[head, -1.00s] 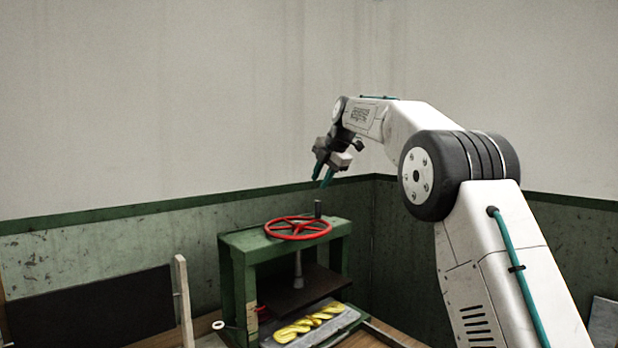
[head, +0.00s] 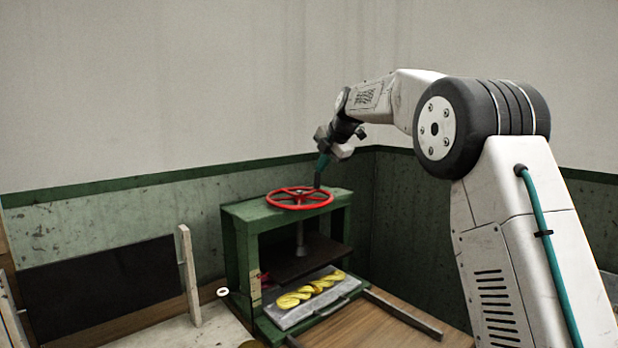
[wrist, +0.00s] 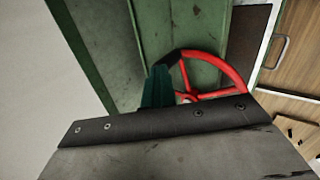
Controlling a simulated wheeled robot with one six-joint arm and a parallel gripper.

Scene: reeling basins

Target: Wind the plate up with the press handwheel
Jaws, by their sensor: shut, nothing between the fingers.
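The red press handwheel (head: 299,198) lies flat on top of the green press frame (head: 240,235), its spindle running down to the dark plate (head: 305,262). The plate hangs above a grey tray (head: 285,321) that holds a yellow twisted skein (head: 312,289). My gripper (head: 321,170) is at the wheel's right rim, at the upright handle knob. It is shut, with its teal fingers together. The wrist view shows the fingers (wrist: 158,88) overlapping the rim of the red wheel (wrist: 215,68). The knob is mostly hidden there, and I cannot tell if the fingers touch it.
A black board (head: 100,288) with a pale wooden post (head: 189,275) stands left of the press. A small white ring (head: 223,292) lies between them. A metal bar (head: 402,313) lies on the wooden table to the right. Walls stand close behind the press.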

